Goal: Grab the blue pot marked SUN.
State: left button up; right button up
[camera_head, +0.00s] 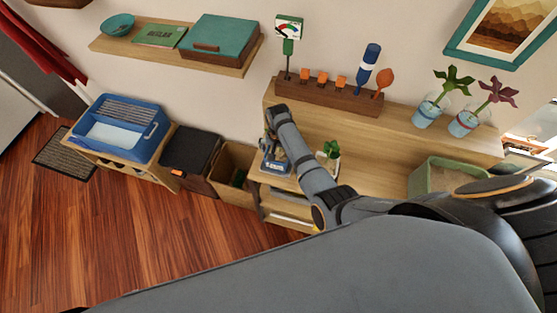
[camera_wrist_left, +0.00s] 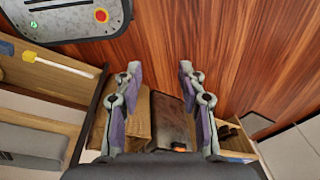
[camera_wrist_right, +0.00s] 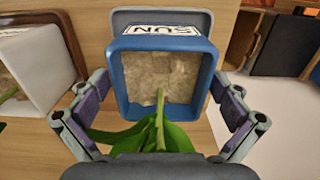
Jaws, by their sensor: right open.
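The blue pot (camera_wrist_right: 160,44) marked SUN is in the right wrist view, with pale soil inside and a green stem and leaves toward the camera. My right gripper (camera_wrist_right: 160,88) is open, its fingers on either side of the pot; I cannot tell whether they touch it. In the head view, my right gripper (camera_head: 275,160) is over the left end of the wooden shelf top, where it largely hides the pot. My left gripper (camera_wrist_left: 160,68) is open and empty in the left wrist view, above the floor and boxes.
A white pot (camera_head: 328,158) with a green plant stands close by on the wooden top (camera_head: 380,150). A planter (camera_head: 445,180) and two glass-like vases (camera_head: 426,114) (camera_head: 463,124) are farther right. A long wooden rack (camera_head: 330,97) stands behind. Boxes and a blue bin (camera_head: 117,125) are left.

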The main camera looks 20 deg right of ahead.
aim_at(278, 154)
notch_tip(278, 154, down, 3)
jog(key=shift+w+f+b, duration=0.1)
jog(key=shift+f+b, duration=0.1)
jog(key=shift+b, duration=1.05)
jog(key=shift+r, duration=0.1)
jog(key=shift+c, duration=1.1)
pick_arm(q)
jog(key=f, duration=0.1)
jog(key=s+f, duration=0.1)
jog(key=f, duration=0.2)
jog(key=shift+s+a, duration=0.25)
jog(key=shift+s, duration=0.1)
pick_arm(e)
jog(key=c, duration=1.2)
